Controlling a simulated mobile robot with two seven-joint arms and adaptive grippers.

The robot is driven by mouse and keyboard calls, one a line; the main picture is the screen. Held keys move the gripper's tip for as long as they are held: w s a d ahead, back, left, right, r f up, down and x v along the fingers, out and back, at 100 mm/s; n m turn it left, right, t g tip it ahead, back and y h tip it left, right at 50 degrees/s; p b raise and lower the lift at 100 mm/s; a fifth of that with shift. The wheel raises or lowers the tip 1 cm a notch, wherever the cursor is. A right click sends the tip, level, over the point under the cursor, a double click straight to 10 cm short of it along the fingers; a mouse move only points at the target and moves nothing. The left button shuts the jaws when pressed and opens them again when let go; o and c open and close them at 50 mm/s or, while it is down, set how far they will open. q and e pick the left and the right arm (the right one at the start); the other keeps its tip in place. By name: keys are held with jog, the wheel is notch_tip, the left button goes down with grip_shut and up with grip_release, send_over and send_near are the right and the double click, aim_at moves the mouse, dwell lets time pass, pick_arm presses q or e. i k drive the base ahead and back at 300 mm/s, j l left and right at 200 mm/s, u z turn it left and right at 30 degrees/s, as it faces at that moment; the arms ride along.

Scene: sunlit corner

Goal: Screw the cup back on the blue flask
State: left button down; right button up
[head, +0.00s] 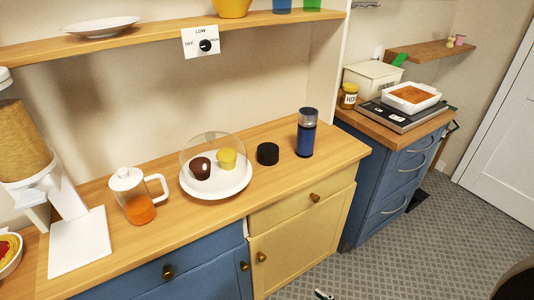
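The blue flask (306,138) stands upright near the right end of the wooden counter. It has a blue body, with a grey metallic top section and a dark band. A short black round piece (267,154), which looks like a cup or cap, sits on the counter just left of the flask, apart from it. I cannot tell from here whether it is the flask's cup.
Left of the black piece are a white plate (240,190) under a clear dome and a glass jug (138,208) with orange liquid. A wooden shelf (160,39) hangs above. A small unclear object (323,295) shows at the bottom edge. Counter right of the flask is clear.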

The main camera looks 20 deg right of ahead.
aim_at(306, 134)
jog(key=l+u, duration=0.25)
jog(key=l, duration=0.3)
jog(key=l+u, duration=0.25)
jog(key=l, duration=0.3)
jog(key=k+l+u, duration=0.25)
jog(key=l, duration=0.25)
jog(key=l+u, duration=0.25)
jog(key=l, duration=0.3)
